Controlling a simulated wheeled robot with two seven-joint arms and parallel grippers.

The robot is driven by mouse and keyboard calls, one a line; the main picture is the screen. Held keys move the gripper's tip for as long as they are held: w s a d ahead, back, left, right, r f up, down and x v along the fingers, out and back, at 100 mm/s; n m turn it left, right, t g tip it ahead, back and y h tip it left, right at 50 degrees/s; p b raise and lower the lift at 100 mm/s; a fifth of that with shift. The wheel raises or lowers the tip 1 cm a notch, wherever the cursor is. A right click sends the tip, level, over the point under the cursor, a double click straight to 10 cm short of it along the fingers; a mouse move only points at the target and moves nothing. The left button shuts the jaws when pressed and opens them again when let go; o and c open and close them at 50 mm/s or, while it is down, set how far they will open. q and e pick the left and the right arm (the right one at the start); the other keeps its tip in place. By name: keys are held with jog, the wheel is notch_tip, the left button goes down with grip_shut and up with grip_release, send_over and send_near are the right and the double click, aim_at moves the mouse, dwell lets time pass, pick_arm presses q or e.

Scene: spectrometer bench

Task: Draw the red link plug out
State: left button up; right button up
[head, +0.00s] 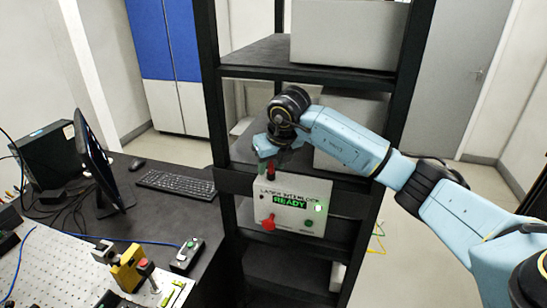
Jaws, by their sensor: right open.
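The white interlock panel (292,203) is mounted on the front of the black rack, with a green READY display and a lit green lamp. A small dark red piece, which looks like the red link plug (271,172), stands upright at the panel's top edge. My right gripper (270,162) reaches down over it from above and is open. Its fingers are around or just beside the plug; I cannot tell whether they touch it. The gripper hides the plug's upper part. A brighter red knob (268,222) sits lower left on the panel. My left gripper is out of view.
Black rack posts (213,90) stand on both sides of the panel, with a shelf (300,62) above the gripper. To the left is a desk with a keyboard (176,185), a monitor (100,165) and a perforated optics board (60,265).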

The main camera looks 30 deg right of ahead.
aim_at(272, 164)
grip_shut()
jog(key=shift+r, duration=0.15)
jog(key=shift+r+p, duration=0.9)
jog(key=shift+r, duration=0.55)
